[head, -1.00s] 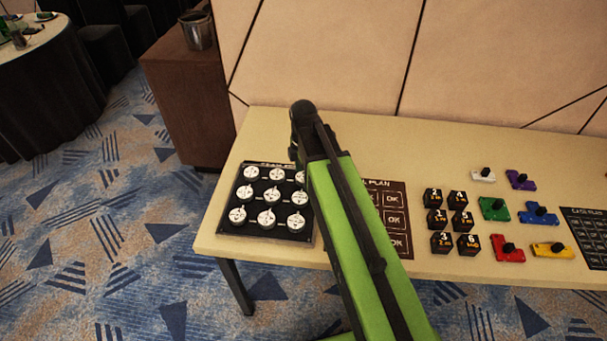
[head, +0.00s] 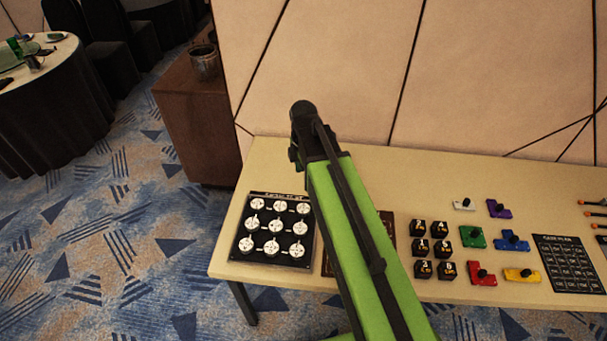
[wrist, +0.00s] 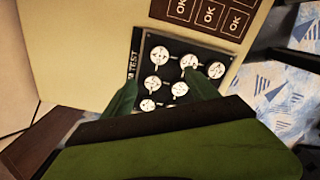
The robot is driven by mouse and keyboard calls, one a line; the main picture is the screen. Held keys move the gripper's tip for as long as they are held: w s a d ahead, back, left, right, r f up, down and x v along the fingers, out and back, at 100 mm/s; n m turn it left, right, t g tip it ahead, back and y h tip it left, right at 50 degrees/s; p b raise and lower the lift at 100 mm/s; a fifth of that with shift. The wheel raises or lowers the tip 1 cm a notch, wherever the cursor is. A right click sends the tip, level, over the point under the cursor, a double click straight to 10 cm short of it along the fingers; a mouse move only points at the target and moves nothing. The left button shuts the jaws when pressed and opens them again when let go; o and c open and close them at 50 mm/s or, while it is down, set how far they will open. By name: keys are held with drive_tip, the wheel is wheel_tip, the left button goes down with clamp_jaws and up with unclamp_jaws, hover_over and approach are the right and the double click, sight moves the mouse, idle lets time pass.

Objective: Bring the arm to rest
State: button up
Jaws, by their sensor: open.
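My arm (head: 360,245), green with black joints, reaches up the middle of the head view, over the table (head: 430,180). My gripper is hidden there. In the wrist view my gripper (wrist: 163,86) shows as two dark green fingers, spread apart with nothing held between them. Beyond the fingers is a black test board (head: 264,236) with several white round dials, which also shows in the wrist view (wrist: 146,48). I cannot tell how far the fingers are above the board.
Several black numbered blocks (head: 422,248), coloured knobbed pieces (head: 473,237) and a black plan card (head: 567,265) lie on the table to the right. A wall (head: 330,70) stands behind it. A brown cabinet (head: 195,125) is at left. Carpet (head: 110,240) is open at front left.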

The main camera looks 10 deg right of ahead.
idle(0.4)
drive_tip(key=s+m, duration=0.8)
drive_tip(key=m, duration=1.1)
drive_tip(key=shift+c, duration=0.3)
